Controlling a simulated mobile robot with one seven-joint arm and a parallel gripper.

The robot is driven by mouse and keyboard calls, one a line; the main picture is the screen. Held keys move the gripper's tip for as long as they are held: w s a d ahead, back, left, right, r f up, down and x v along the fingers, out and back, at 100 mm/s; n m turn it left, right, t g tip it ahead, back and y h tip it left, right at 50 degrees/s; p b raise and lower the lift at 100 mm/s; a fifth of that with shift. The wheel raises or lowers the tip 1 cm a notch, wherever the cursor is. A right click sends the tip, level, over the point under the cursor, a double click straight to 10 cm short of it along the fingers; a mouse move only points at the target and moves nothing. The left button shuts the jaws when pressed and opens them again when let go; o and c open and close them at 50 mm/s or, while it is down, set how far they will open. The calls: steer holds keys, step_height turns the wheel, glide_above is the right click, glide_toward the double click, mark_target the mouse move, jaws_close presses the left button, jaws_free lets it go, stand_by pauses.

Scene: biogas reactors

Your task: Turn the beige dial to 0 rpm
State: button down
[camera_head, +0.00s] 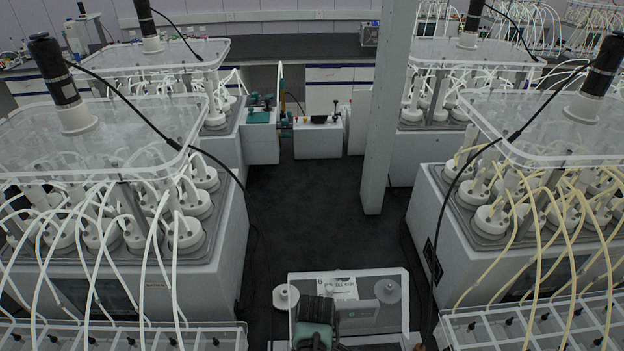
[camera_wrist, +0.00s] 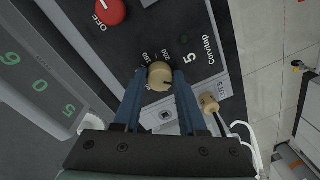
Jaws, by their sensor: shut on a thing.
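The beige dial (camera_wrist: 159,76) is a small round knob on a dark control panel (camera_wrist: 205,55) in the wrist view. The dial's pointer position is too small to read for certain. In the head view I cannot make out the dial or my gripper's fingers.
A red OFF knob (camera_wrist: 110,12) sits up and left of the dial. A beige plug (camera_wrist: 208,102) with a cable is at right. In the head view, a grey pillar (camera_head: 385,110) rises beside the dark open aisle (camera_head: 310,220).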

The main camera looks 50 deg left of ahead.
steer(key=shift+c, duration=2.3)
jaws_free()
steer(key=shift+r, duration=0.15)
step_height(320, 180, up, 13)
steer(key=b, duration=0.2)
steer(key=shift+w, duration=0.3)
steer(key=shift+a, duration=0.1)
